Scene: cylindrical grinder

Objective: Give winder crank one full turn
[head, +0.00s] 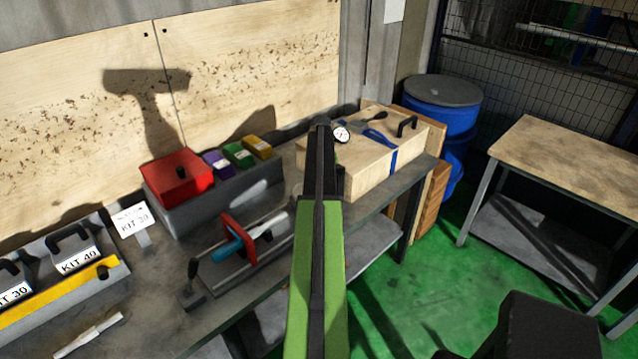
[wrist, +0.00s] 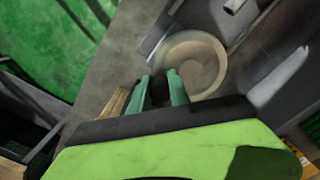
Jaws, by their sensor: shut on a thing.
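In the wrist view my gripper (wrist: 161,76) has its two green fingers closed on a small dark knob (wrist: 160,92). The knob sits at the edge of a round beige disc with a spiral pattern (wrist: 190,62), which I take as the winder with its crank knob. The disc lies just beyond the fingertips. Part of the knob is hidden between the fingers. In the head view my green and black arm reaches over the bench, and it hides the fingertips; I cannot make out the winder there.
On the bench (head: 150,310), a red bin (head: 180,178) and a fixture with a red plate (head: 238,240) stand left of my arm. A wooden box (head: 365,170) with a dial gauge (head: 341,134) is to the right. A blue drum (head: 455,120) and second table (head: 570,160) stand farther right.

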